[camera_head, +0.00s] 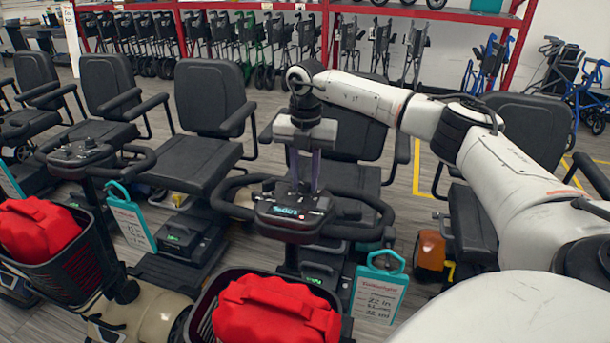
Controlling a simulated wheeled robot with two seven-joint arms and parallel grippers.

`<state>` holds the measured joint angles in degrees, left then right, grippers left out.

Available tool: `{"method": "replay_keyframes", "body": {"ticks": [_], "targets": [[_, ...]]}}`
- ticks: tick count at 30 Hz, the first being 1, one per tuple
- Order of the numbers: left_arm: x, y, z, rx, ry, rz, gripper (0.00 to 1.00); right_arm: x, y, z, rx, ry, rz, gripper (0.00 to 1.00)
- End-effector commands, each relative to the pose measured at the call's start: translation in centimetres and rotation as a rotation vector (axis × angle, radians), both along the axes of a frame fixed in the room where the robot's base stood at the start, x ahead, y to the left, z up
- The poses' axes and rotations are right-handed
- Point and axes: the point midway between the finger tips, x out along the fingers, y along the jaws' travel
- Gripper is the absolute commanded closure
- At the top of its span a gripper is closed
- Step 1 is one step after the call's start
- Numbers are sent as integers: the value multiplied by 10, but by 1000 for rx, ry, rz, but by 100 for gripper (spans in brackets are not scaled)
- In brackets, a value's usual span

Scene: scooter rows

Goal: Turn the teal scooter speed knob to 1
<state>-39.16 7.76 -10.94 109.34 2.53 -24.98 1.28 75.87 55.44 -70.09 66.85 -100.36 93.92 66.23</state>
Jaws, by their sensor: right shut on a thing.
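My right gripper (304,186) comes down from above onto the tiller console (290,213) of the middle scooter. Its two fingers point downward and their tips are at the top of the console. The gripper is shut on the speed knob there; the knob itself is too small and too covered by the fingers for me to read its setting. The console carries a small teal label on its near face. The body colour of this scooter is mostly hidden behind its front basket. My left gripper is not in view.
Black handlebar loops (372,228) surround the console. A red bag (276,310) sits in the front basket, and another red bag (38,230) in the left scooter's basket. Teal-framed tags (378,290) hang beside the scooters. Black seats (211,98) stand behind, with walkers under a red rack.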

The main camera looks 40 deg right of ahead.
Motion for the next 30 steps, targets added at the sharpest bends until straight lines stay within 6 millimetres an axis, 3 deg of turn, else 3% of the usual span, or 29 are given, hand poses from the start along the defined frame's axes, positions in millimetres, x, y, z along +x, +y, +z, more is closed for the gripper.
{"method": "replay_keyframes", "body": {"ticks": [12,30], "targets": [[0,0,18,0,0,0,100,-1,-1,2,30,-49,364,97],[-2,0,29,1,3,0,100,0,-1,1,76,-129,925,97]]}}
